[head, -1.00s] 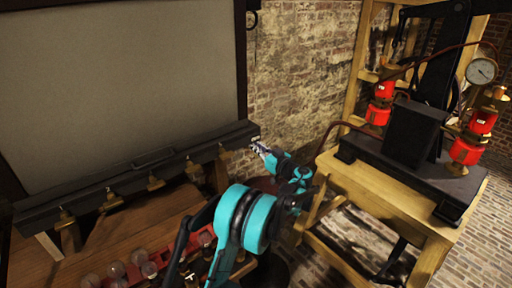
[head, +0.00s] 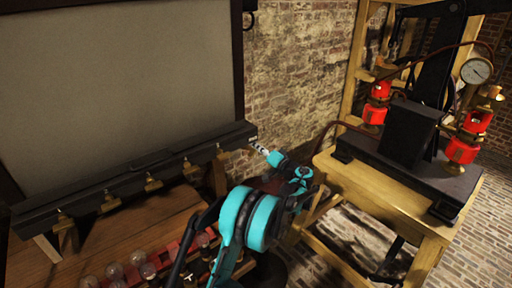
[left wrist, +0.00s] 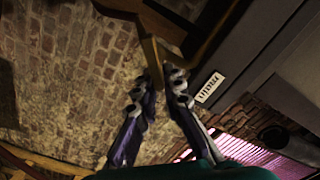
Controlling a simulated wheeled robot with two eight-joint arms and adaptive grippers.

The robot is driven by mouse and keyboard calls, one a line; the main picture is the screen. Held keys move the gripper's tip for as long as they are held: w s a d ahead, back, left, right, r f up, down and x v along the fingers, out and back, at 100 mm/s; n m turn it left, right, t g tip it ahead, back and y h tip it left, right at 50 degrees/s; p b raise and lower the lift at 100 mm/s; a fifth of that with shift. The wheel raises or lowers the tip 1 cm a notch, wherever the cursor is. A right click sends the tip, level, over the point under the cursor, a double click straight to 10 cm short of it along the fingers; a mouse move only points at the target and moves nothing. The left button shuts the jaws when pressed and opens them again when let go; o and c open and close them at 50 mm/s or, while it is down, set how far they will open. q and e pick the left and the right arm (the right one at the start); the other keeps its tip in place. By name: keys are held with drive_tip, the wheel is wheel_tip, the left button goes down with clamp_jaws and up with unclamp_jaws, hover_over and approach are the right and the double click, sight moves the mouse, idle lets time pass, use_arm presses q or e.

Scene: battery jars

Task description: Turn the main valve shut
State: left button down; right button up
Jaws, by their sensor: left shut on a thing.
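The main valve shows in the left wrist view as a brass-coloured lever (left wrist: 152,58) beside a dark grey beam. A small white label (left wrist: 209,87), seen upside down, is fixed on the beam near it. My left gripper (left wrist: 162,78) is shut on this lever, with a fingertip on either side of it. In the head view my left gripper (head: 255,146) is at the right end of the long dark manifold (head: 130,178). The lever is too small to make out there. My right gripper is not in view.
Several brass taps (head: 153,183) hang along the manifold above a wooden bench (head: 110,235). Round glass jars (head: 138,257) stand by a red rack at the bottom. A wooden stand (head: 390,195) with a black press, red cylinders and a gauge (head: 476,71) is at right. A brick wall is behind.

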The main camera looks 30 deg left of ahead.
use_arm(q)
drive_tip(key=shift+w+d+f+m, duration=0.1)
drive_tip(key=shift+f+m, duration=0.2)
drive_tip(key=shift+m, duration=1.05)
drive_tip(key=shift+w+a+f+m, duration=0.1)
drive_tip(key=shift+f+m, duration=0.15)
drive_tip(key=shift+m, duration=1.15)
drive_tip(key=shift+w+d+f+m, duration=0.1)
drive_tip(key=shift+f+m, duration=0.2)
drive_tip(key=shift+m, duration=1.05)
drive_tip(key=c, duration=1.6)
unclamp_jaws()
drive_tip(key=v, duration=1.2)
